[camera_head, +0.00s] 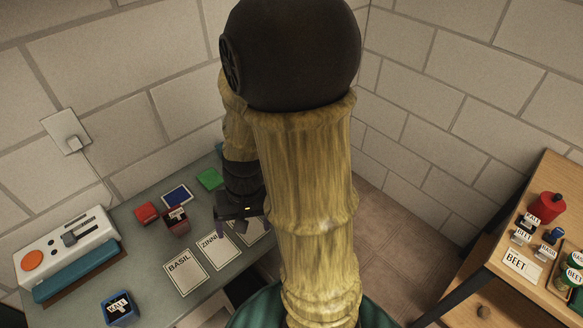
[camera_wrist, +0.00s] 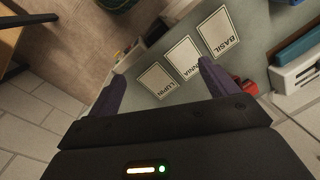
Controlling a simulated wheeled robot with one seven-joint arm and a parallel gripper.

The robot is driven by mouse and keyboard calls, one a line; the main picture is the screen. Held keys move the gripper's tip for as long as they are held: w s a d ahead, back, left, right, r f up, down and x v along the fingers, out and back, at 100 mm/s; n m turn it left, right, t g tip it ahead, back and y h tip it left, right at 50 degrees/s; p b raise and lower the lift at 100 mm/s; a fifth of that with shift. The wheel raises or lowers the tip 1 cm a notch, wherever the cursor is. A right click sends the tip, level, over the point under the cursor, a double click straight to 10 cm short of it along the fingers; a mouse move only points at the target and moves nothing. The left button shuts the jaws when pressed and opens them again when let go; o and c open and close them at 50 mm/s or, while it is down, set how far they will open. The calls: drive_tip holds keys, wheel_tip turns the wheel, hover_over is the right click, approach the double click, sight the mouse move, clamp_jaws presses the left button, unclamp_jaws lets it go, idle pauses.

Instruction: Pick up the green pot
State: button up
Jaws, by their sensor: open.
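My gripper (camera_head: 232,226) is open and empty over the grey bench, above the seed cards. Its two purple fingers stand wide apart in the wrist view (camera_wrist: 162,72), with the cards beyond them. On the right-hand wooden stand, green containers (camera_head: 575,259) with white labels, at least one reading BEET, sit in a tray at the picture's edge, partly cut off and far from my gripper. A flat green square (camera_head: 209,179) lies at the bench's back, just behind my gripper; I cannot tell that it is a pot.
The bench holds a dark red pot (camera_head: 176,222), a blue pot (camera_head: 118,310), a red block (camera_head: 146,212), a blue pad (camera_head: 178,195) and a white device (camera_head: 68,245). Cards include BASIL (camera_head: 186,272). Floor separates bench and stand.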

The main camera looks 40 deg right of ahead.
wheel_tip(320, 180, down, 7)
drive_tip(key=d+m+y+b, duration=0.2)
drive_tip(key=m+y+b, duration=0.1)
drive_tip(key=m+y, duration=0.4)
drive_tip(key=w+d+f+m+t+b, duration=0.1)
drive_tip(key=w+d+f+m+t, duration=0.1)
drive_tip(key=d+m+t, duration=0.2)
drive_tip(key=w+d+f+m+t+b, duration=0.2)
drive_tip(key=d+m+t, duration=0.3)
drive_tip(key=d+m, duration=0.2)
drive_tip(key=w+d+f+m+t+b, duration=0.1)
drive_tip(key=w+d+f+m+t, duration=0.1)
drive_tip(key=d+m+t, duration=0.2)
drive_tip(key=shift+w+d+f+m+t+h, duration=0.1)
drive_tip(key=shift+w+d+m+t+h, duration=0.1)
drive_tip(key=shift+d+m, duration=0.35)
drive_tip(key=shift+w+d+f+m+t+h, duration=0.1)
drive_tip(key=shift+w+d+m+t+h, duration=0.1)
drive_tip(key=shift+d+m, duration=0.3)
drive_tip(key=s+d+f+m+t+h, duration=0.1)
drive_tip(key=d+m+t+h, duration=0.1)
drive_tip(key=d, duration=0.3)
drive_tip(key=s+d+f+m+t+h+b, duration=0.1)
drive_tip(key=s+d+m+t+h, duration=0.1)
drive_tip(key=d+m+h, duration=0.3)
drive_tip(key=shift+d+f, duration=0.25)
drive_tip(key=shift+d, duration=0.55)
drive_tip(key=w, duration=1.1)
drive_tip(key=shift+w+a, duration=0.1)
drive_tip(key=shift+w, duration=0.5)
